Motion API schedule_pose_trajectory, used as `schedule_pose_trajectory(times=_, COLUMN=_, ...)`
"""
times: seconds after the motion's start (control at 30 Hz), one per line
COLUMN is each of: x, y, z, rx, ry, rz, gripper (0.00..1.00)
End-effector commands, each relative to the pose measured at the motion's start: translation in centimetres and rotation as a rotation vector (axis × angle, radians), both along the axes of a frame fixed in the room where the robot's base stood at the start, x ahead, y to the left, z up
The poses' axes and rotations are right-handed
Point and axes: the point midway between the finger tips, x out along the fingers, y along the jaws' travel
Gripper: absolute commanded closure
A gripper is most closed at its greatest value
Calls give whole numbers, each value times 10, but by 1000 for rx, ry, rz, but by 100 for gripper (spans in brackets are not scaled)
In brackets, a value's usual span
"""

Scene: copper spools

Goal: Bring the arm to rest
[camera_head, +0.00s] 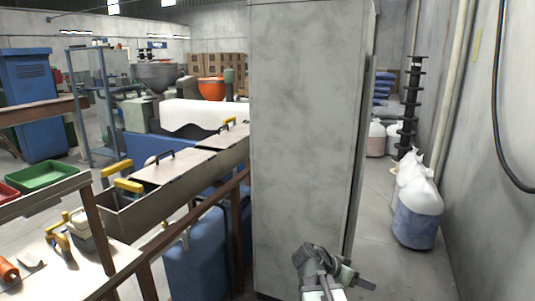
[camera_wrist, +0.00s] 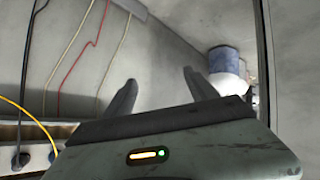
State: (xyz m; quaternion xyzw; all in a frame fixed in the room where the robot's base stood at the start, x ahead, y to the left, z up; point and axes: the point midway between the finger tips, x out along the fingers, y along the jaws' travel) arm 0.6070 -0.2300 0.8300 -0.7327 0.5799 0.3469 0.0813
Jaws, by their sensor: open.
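My gripper (camera_head: 335,268) shows at the bottom of the head view, right of centre, in front of a tall grey cabinet. In the wrist view my gripper (camera_wrist: 161,82) has its two dark fingers apart, with nothing between them. Beyond the fingers are a pale grey surface and the floor. Only the end of my arm shows in the head view; the rest is out of frame.
The tall grey cabinet (camera_head: 305,140) stands close ahead. White and blue sacks (camera_head: 417,215) stand on the floor by the right wall. A long metal trough (camera_head: 165,185) and a workbench (camera_head: 85,275) with a green tray (camera_head: 42,175) are left. Floor right of the cabinet is partly clear.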

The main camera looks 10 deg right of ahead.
Motion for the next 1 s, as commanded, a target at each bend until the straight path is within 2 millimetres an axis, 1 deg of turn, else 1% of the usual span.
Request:
schedule_pose_trajectory(times=0.03, x=1, y=35, z=-20, rx=102, ry=69, rz=77, gripper=34)
schedule_pose_trajectory(times=0.07, x=1, y=54, z=-31, rx=165, ry=113, rz=124, gripper=34)
schedule_pose_trajectory(times=0.1, x=-1, y=77, z=-45, rx=243, ry=169, rz=188, gripper=34)
schedule_pose_trajectory(times=0.17, x=-5, y=110, z=-61, rx=355, ry=245, rz=287, gripper=34)
schedule_pose_trajectory(times=0.2, x=-9, y=130, z=-71, rx=428, ry=294, rz=355, gripper=34)
schedule_pose_trajectory(times=0.3, x=-19, y=173, z=-87, rx=600, ry=397, rz=537, gripper=34)
schedule_pose_trajectory(times=0.4, x=-27, y=212, z=-94, rx=736, ry=476, rz=742, gripper=34)
schedule_pose_trajectory(times=0.43, x=-29, y=220, z=-94, rx=763, ry=498, rz=802, gripper=34)
schedule_pose_trajectory(times=0.5, x=-32, y=233, z=-95, rx=792, ry=550, rz=939, gripper=34)
schedule_pose_trajectory(times=0.57, x=-33, y=232, z=-91, rx=768, ry=602, rz=1035, gripper=34)
schedule_pose_trajectory(times=0.6, x=-33, y=232, z=-66, rx=769, ry=597, rz=1025, gripper=34)
schedule_pose_trajectory(times=0.8, x=-33, y=231, z=-9, rx=767, ry=595, rz=1021, gripper=34)
schedule_pose_trajectory(times=0.9, x=-33, y=231, z=16, rx=767, ry=595, rz=1020, gripper=34)
schedule_pose_trajectory(times=1.0, x=-33, y=231, z=31, rx=767, ry=595, rz=1020, gripper=34)
